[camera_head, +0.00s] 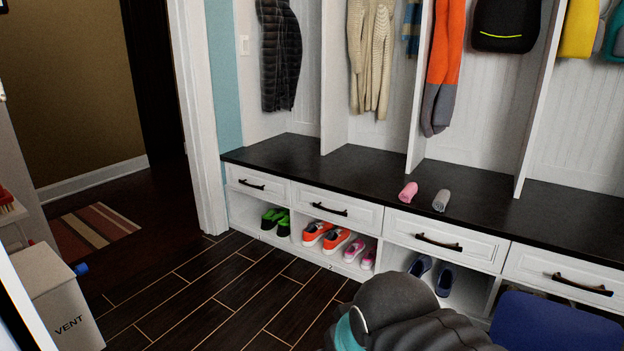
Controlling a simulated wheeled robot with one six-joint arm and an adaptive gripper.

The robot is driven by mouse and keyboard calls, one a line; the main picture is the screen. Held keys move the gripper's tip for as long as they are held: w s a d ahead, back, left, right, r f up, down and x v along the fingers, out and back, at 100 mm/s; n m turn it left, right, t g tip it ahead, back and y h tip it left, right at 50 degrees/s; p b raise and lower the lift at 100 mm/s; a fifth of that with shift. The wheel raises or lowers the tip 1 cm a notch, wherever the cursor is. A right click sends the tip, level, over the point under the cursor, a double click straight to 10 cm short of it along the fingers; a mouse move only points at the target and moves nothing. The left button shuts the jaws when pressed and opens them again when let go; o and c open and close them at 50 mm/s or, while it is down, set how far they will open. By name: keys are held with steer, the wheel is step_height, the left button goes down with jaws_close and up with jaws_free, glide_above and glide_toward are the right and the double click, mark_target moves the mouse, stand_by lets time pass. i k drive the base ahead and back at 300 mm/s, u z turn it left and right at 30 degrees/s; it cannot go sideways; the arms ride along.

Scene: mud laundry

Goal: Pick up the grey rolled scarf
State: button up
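The grey rolled scarf (441,200) lies on the dark bench top (480,200), near its front edge. It is a short light grey roll, in front of the divider between two cubbies. A pink roll (408,192) lies just to its left, with a small gap between them. Part of my arm, dark grey with a teal cap, shows at the bottom, in front of the bench. My gripper's fingers do not show, and nothing touches the scarf.
Several white drawers (333,211) with dark handles sit under the bench top. Open shelves below hold green-black (276,220), orange (334,241), pink and dark blue shoes. Clothes and a black bag (505,25) hang above. A white box marked VENT (60,300) stands left. The tiled floor between is clear.

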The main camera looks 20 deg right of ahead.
mark_target(439, 204)
steer(key=i, duration=2.9)
steer(key=z, duration=2.35)
